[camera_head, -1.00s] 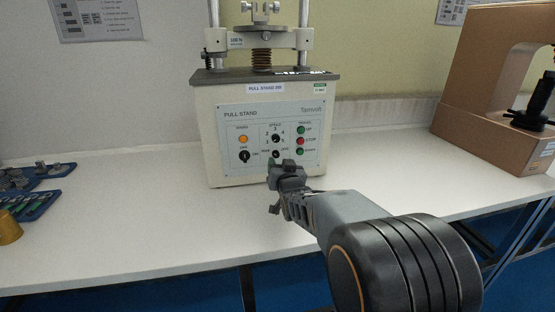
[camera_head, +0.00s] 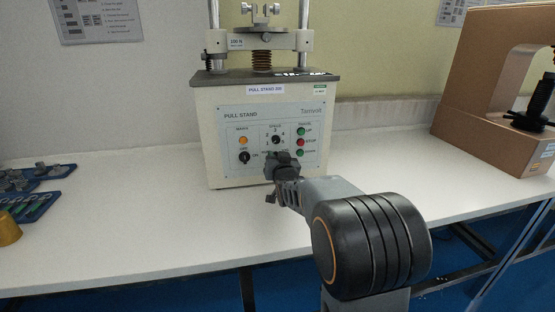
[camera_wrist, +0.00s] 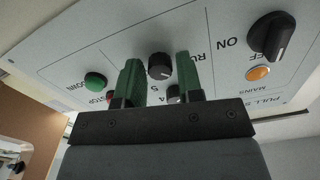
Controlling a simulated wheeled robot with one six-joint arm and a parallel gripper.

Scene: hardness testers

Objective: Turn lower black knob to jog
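The pull stand (camera_head: 262,132) has a light control panel facing me. The lower black knob (camera_wrist: 160,66) shows in the wrist view, where the panel appears upside down, with part of a "RU..." label beside it. In the head view my gripper hides this knob. My gripper (camera_head: 283,158) is in front of the lower part of the panel. Its two green fingers (camera_wrist: 158,63) are open, one on each side of the lower knob in the wrist view. I cannot tell whether they touch it. The upper speed knob (camera_head: 276,139) sits above; it is partly hidden in the wrist view.
A mains knob (camera_head: 244,157) and orange lamp (camera_head: 243,140) are left on the panel. Green and red buttons (camera_head: 300,142) are on the right. A brown machine (camera_head: 490,100) stands at the right, blue trays (camera_head: 40,205) at the left. The white bench (camera_head: 140,235) is clear between.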

